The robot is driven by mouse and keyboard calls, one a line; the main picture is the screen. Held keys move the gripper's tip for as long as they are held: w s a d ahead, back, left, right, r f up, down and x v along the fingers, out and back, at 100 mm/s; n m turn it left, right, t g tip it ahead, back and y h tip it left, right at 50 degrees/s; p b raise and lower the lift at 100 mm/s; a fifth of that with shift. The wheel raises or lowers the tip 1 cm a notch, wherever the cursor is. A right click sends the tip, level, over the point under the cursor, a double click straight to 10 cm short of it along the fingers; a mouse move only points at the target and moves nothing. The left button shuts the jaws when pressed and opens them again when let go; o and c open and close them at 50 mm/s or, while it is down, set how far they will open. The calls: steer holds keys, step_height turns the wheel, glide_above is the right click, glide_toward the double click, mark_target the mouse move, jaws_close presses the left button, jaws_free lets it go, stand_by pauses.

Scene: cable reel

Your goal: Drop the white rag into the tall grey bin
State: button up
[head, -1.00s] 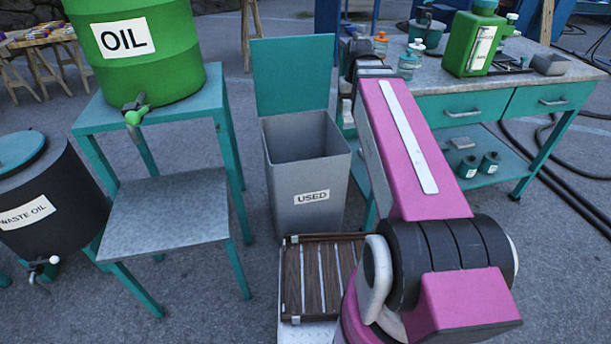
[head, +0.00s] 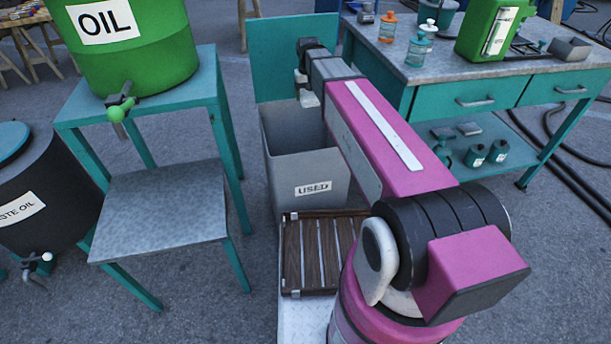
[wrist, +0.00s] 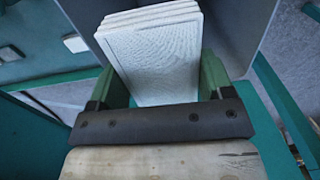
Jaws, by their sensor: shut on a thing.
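The tall grey bin (head: 309,192), labelled USED, stands on the ground in the head view with its teal lid (head: 278,75) raised at the back. My gripper (head: 307,92) is over the bin's open top, near its back right side. In the wrist view my gripper (wrist: 160,82) has its green fingers on either side of the white rag (wrist: 158,55), a folded, layered pad, and is shut on it. Grey surfaces that look like the bin (wrist: 242,35) lie behind the rag. My arm hides part of the bin's right side in the head view.
A teal stand (head: 165,205) with a green OIL drum (head: 135,50) is left of the bin. A dark waste oil drum (head: 45,205) stands further left. A teal workbench (head: 440,75) with bottles and a green can (head: 490,30) is to the right.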

steer(key=shift+f, duration=2.25)
steer(key=o, duration=0.9)
steer(key=shift+r, duration=0.1)
step_height(320, 180, up, 11)
steer(key=shift+f, duration=0.2)
steer(key=shift+s, duration=0.15)
